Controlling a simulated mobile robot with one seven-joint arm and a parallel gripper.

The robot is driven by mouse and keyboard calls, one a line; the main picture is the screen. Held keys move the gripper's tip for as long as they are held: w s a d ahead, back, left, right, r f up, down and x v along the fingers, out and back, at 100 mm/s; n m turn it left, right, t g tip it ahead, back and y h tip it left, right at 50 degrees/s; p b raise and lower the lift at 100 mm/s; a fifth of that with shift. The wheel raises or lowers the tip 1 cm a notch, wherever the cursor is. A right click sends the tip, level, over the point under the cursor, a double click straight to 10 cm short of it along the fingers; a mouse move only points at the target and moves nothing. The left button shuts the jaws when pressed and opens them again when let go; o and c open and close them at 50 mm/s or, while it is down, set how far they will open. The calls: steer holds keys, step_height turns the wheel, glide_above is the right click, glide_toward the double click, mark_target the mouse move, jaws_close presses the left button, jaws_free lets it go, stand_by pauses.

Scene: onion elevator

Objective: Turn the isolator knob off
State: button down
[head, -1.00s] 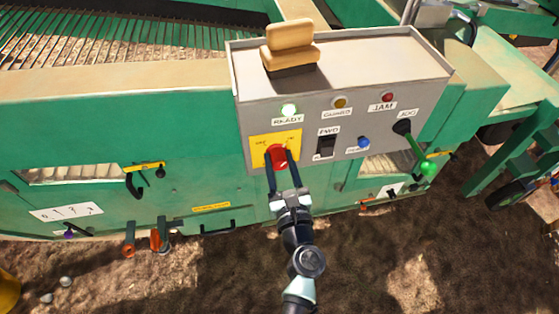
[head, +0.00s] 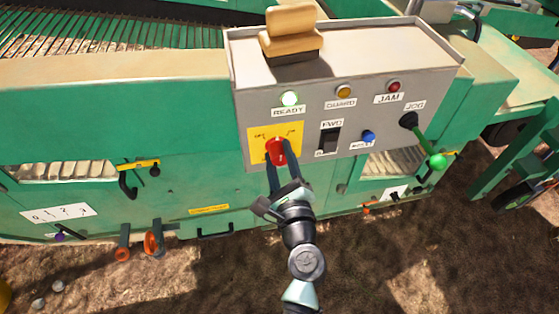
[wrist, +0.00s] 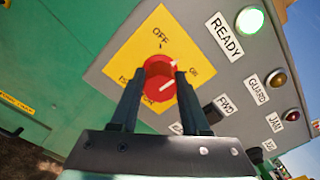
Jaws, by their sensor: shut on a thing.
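The isolator knob (head: 276,148) is red and sits on a yellow plate (head: 295,131) on the grey control box. In the wrist view the red knob (wrist: 158,72) lies between my two dark fingers, with the OFF label above it and the ON label to its right. A white line on the knob's face slants toward the ON side. My gripper (head: 280,160) is shut on the knob, one finger on each side. The fingers hide parts of the knob's sides and of the lower lettering.
The READY lamp (head: 289,98) glows green. A black FWD switch (head: 328,140), a blue button (head: 368,137) and a green-tipped jog lever (head: 437,160) are to the right. A tan seat-shaped block (head: 291,33) stands on the box top.

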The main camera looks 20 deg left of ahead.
steer(key=n+b, duration=0.1)
steer(key=n, duration=0.1)
steer(key=n+b, duration=0.2)
steer(key=n, duration=0.1)
steer(key=shift+f+n, duration=0.2)
steer(key=shift+n, duration=0.1)
steer(key=shift+r+n+b, duration=0.1)
steer(key=shift+n+b, duration=1.4)
steer(key=shift+n, duration=0.6)
steer(key=shift+c, duration=1.9)
jaws_free()
steer(key=b+v, duration=0.1)
steer(key=v, duration=1.2)
